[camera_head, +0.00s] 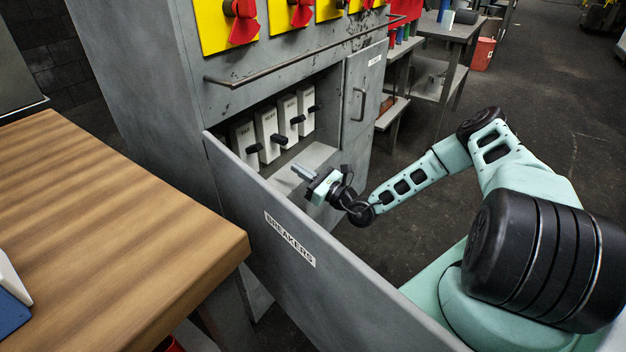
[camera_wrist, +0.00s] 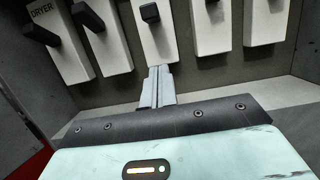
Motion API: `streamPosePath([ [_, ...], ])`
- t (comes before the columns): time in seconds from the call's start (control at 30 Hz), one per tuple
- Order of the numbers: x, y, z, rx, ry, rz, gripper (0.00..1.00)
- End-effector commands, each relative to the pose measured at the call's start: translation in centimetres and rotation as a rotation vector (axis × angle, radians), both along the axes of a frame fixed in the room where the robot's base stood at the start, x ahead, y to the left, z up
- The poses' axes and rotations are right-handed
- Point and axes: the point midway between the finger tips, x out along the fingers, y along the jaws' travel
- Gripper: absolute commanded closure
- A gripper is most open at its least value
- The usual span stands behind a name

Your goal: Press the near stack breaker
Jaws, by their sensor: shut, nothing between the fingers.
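Several white breakers with black levers stand in a row inside the open grey cabinet compartment. In the head view they include a nearer one (camera_head: 245,136) and a farther one (camera_head: 289,117); their small labels are too blurred to tell which is the near stack breaker. In the wrist view the leftmost breaker (camera_wrist: 62,50) reads DRYER, and the middle breaker (camera_wrist: 157,45) has its lever above my fingertips in the picture. My gripper (camera_head: 302,172) is shut and empty, in front of the row. In the wrist view its fingertips (camera_wrist: 158,72) point at the middle breaker's lower part; contact cannot be told.
A grey panel marked BREAKERS (camera_head: 320,270) stands low in front of the compartment. A wooden table (camera_head: 110,220) is at left. Above are a rail (camera_head: 290,72) and yellow plates with red handles (camera_head: 215,30). A small cabinet door (camera_head: 363,95) is at right.

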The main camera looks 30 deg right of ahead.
Motion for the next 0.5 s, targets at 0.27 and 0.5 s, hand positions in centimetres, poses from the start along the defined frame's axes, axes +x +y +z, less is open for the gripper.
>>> streamPosePath([
  [0.27, 2.8, 1.1, 2.8, -0.001, -0.001, 0.000, 1.00],
  [0.5, 2.7, 1.1, 4.6, 0.000, 0.000, 0.001, 1.00],
])
